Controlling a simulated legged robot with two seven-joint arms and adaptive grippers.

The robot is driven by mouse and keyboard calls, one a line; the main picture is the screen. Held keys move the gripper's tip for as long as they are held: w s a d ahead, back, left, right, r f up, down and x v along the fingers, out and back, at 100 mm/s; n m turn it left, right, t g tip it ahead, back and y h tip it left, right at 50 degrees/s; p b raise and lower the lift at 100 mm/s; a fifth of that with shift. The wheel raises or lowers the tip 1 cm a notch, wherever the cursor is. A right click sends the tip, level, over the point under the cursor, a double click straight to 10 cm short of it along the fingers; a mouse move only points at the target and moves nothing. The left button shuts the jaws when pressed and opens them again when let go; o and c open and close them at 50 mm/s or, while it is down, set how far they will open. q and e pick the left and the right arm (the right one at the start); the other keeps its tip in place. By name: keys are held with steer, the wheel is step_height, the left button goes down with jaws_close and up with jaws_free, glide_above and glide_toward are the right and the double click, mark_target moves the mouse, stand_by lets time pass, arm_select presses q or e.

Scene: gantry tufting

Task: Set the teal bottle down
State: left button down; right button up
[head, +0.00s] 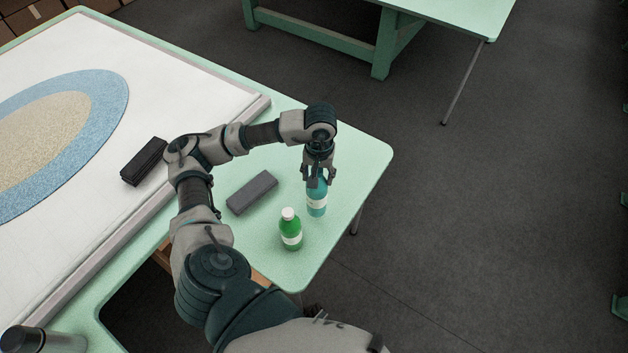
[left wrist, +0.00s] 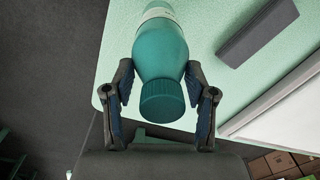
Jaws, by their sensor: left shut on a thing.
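The teal bottle (head: 316,203), with a white label band, is upright near the right end of the green table (head: 352,160). My left gripper (head: 318,178) comes down from above and is shut on its upper part. In the left wrist view the teal bottle (left wrist: 160,55) sits between the two fingers of the left gripper (left wrist: 162,105), its ribbed teal cap toward the camera. Its base is cut off there, and I cannot tell whether it touches the tabletop. My right gripper is not in view.
A green bottle (head: 290,232) with a white cap stands close, left and nearer. A dark grey block (head: 252,192) lies on the tabletop. Bare tabletop lies right of the teal bottle, up to the edge.

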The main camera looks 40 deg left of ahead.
mark_target(316, 199)
arm_select(q)
steer(key=f, duration=0.2)
steer(key=a+f, duration=0.1)
steer(key=f, duration=0.1)
steer(key=shift+a+f, duration=0.2)
steer(key=shift+f, duration=0.15)
steer(key=c, duration=0.8)
jaws_free()
steer(key=shift+d, duration=0.2)
steer(key=o, duration=0.5)
steer(key=shift+d+r, duration=0.1)
steer(key=shift+d, duration=0.25)
steer(key=shift+c, duration=0.2)
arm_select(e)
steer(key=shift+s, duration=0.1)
arm_select(q)
steer(key=shift+a, duration=0.1)
